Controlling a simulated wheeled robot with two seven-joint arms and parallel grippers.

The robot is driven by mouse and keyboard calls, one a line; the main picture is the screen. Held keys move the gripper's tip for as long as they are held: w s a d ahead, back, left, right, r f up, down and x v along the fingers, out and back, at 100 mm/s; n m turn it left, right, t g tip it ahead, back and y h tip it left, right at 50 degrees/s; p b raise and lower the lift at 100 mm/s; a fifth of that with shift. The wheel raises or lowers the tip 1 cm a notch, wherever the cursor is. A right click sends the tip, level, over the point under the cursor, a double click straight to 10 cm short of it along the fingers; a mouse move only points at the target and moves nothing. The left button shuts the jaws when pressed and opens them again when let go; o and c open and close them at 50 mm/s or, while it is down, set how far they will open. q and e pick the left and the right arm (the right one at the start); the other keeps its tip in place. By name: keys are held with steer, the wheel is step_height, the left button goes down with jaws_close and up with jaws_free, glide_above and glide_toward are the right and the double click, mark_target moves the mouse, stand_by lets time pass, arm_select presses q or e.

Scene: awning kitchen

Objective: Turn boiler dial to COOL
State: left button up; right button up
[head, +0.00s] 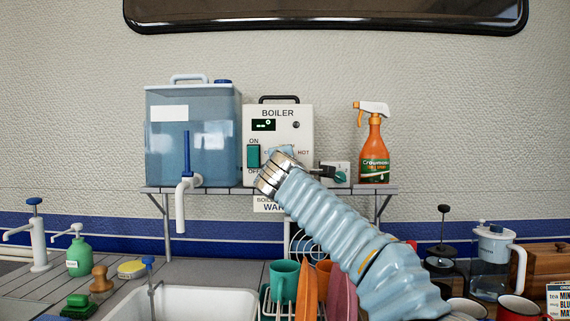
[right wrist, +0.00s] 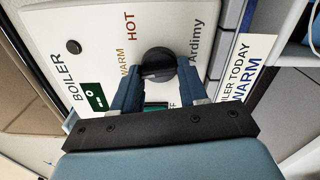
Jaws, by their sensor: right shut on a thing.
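The white boiler (head: 295,138) stands on the wall shelf, with a lit green display and a green ON/OFF switch (head: 253,156). My right arm reaches up to its front from the lower right. In the right wrist view, my right gripper (right wrist: 160,77) is shut on the dark round boiler dial (right wrist: 158,62), one finger on each side. The words WARM and HOT show beside the dial; COOL is not readable. The dial's exact setting is hard to tell. In the head view my wrist and gripper cover the dial. My left gripper is not in view.
A blue water tank (head: 200,135) with a tap stands left of the boiler. A small white box with a teal knob (head: 342,175) and an orange spray bottle (head: 375,150) stand to the right. Below are a sink (head: 190,300) and a rack with a teal mug (head: 284,280).

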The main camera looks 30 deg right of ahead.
steer(key=shift+f+n, duration=0.2)
steer(key=shift+n, duration=4.8)
steer(key=o, duration=1.1)
steer(key=shift+c, duration=0.2)
steer(key=b+v, duration=0.4)
steer(key=v, duration=0.9)
steer(key=shift+s+a, duration=0.2)
steer(key=shift+s, duration=0.1)
